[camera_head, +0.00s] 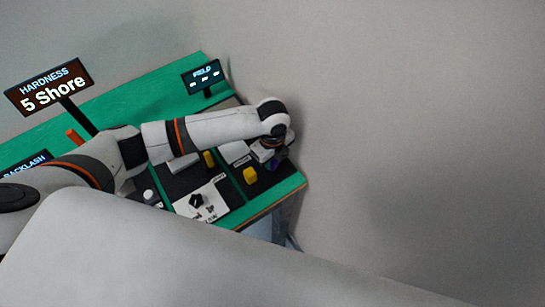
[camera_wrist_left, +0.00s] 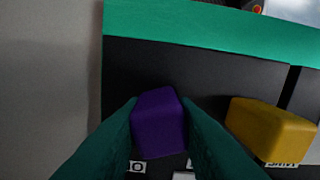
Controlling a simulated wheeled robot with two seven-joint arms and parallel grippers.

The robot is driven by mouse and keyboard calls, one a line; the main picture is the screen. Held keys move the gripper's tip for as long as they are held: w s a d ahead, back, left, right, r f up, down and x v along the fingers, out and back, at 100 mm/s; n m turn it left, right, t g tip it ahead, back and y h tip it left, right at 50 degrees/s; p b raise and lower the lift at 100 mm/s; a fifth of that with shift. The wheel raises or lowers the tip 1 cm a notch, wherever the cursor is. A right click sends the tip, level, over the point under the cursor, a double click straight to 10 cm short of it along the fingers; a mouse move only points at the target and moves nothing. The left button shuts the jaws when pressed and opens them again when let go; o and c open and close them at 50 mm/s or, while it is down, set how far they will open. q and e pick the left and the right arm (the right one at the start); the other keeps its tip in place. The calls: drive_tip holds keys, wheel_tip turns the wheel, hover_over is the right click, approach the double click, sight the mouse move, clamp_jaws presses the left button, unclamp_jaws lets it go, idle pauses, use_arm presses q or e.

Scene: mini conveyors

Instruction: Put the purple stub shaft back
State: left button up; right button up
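The purple stub shaft (camera_wrist_left: 158,124) is a block with angled faces, between my left gripper's two dark green fingers in the left wrist view. Both fingers meet its sides, so my left gripper (camera_wrist_left: 160,108) looks shut on it. In the head view a small purple patch of the shaft (camera_head: 284,163) shows beneath my left gripper (camera_head: 273,158), at the right end of the bench. Whether the shaft touches the dark panel below cannot be told. My right gripper is not in view.
A yellow block (camera_wrist_left: 268,128) stands just right of the shaft; it also shows in the head view (camera_head: 250,175). A printed label (camera_wrist_left: 137,166) lies near the shaft. The green bench (camera_head: 291,187) ends close by at a grey wall. Display signs (camera_head: 203,77) stand behind.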

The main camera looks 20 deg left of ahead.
use_arm(q)
drive_tip(key=o, duration=0.4)
drive_tip(key=shift+o, duration=0.2)
wheel_tip(320, 180, up, 12)
drive_tip(key=b, duration=0.2)
drive_tip(key=shift+r, duration=0.15)
